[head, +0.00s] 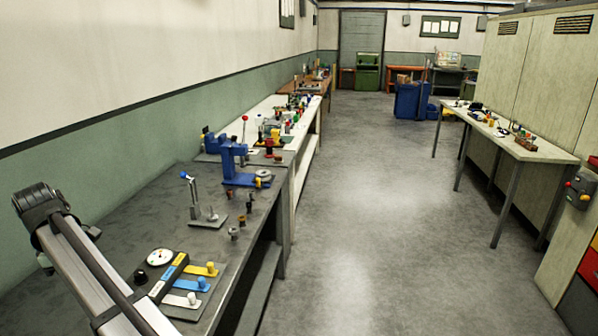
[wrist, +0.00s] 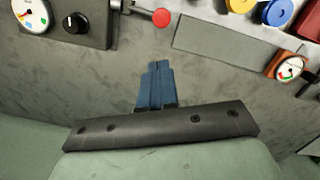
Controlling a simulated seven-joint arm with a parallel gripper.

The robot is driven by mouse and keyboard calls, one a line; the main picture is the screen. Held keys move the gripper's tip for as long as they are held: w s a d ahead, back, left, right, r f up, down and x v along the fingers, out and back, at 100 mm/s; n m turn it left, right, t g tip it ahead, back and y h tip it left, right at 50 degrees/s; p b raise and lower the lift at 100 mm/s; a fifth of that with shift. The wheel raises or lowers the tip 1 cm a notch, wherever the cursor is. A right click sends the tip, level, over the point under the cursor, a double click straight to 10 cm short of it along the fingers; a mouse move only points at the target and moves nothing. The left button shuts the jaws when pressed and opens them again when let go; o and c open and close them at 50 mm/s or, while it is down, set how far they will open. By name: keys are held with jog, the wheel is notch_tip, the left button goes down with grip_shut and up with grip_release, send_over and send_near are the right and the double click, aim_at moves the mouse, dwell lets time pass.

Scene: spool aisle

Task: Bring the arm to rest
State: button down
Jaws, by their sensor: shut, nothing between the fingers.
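My gripper (wrist: 157,66) shows in the wrist view as two blue fingers pressed together with nothing between them. It hangs over a grey bench surface, apart from the things on it. In the head view my arm reaches in from the lower left, over the left edge of the grey bench (head: 150,215). The gripper itself cannot be made out there.
In the wrist view, a dial gauge (wrist: 31,15), a box with a black knob (wrist: 75,24) and a red ball-ended lever (wrist: 160,17) lie beyond the fingers. An orange-cased gauge (wrist: 289,67) sits right. In the head view, the aisle floor (head: 355,220) is clear.

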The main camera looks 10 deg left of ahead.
jog(key=w+d+f+m+t, duration=0.1)
jog(key=w+d+f+m, duration=0.3)
jog(key=w+d, duration=0.75)
jog(key=w+d+f+m+t, duration=0.15)
jog(key=w+d+f, duration=0.35)
jog(key=w+d, duration=0.7)
jog(key=w+d+f+m+g, duration=0.1)
jog(key=w+d+f+m, duration=0.15)
jog(key=d+f, duration=0.5)
jog(key=w+d+f+m+g, duration=0.1)
jog(key=w+d+f+m, duration=0.1)
jog(key=w+d+f, duration=0.5)
jog(key=s+d+f+m+g, duration=0.1)
jog(key=s+d+f+m, duration=0.1)
jog(key=s+d+f, duration=0.55)
jog(key=s+d+f+m+g, duration=0.2)
jog(key=s+d+f, duration=0.3)
jog(key=d+f, duration=0.45)
jog(key=s+d+f+m+g, duration=0.1)
jog(key=s+d+f+m, duration=0.1)
jog(key=s+d+f, duration=0.7)
jog(key=s+d+f+m+g, duration=0.2)
jog(key=s+d+f, duration=0.3)
jog(key=s, duration=0.9)
jog(key=s+d+f+m+g+y, duration=0.1)
jog(key=s+d+f+m, duration=0.4)
jog(key=s, duration=0.9)
jog(key=shift+s+d+f+g, duration=0.25)
jog(key=shift+f+g, duration=0.2)
jog(key=shift+f, duration=0.45)
